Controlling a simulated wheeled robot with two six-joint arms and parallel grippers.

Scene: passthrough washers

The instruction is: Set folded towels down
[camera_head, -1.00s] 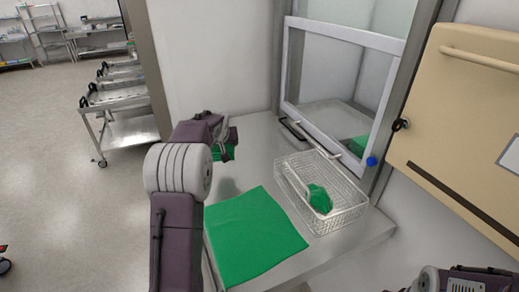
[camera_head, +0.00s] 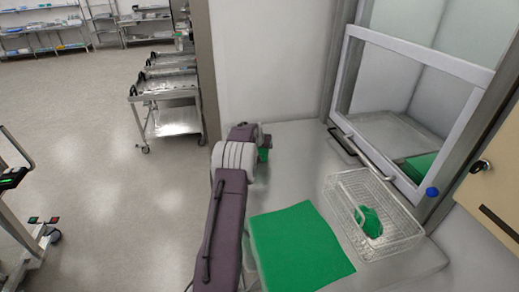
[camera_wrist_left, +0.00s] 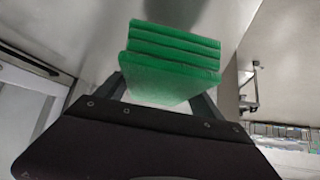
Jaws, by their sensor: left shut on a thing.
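My left gripper (camera_head: 262,140) is at the back left of the metal counter in the head view, mostly hidden behind its own wrist. It is shut on a folded green towel (camera_head: 263,154), of which only a small part shows there. The left wrist view shows the towel (camera_wrist_left: 172,62) clearly, with several stacked layers between the two fingers. I cannot tell from the head view whether it touches the counter. A flat green cloth (camera_head: 300,248) lies on the counter in front. My right gripper is not in view.
A wire basket (camera_head: 400,245) with a crumpled green item (camera_head: 368,222) stands on the counter (camera_head: 300,165) at right. Behind it is a framed pass-through window (camera_head: 395,180) with green cloth (camera_head: 422,165) inside. A metal trolley (camera_head: 170,120) stands on the floor at left.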

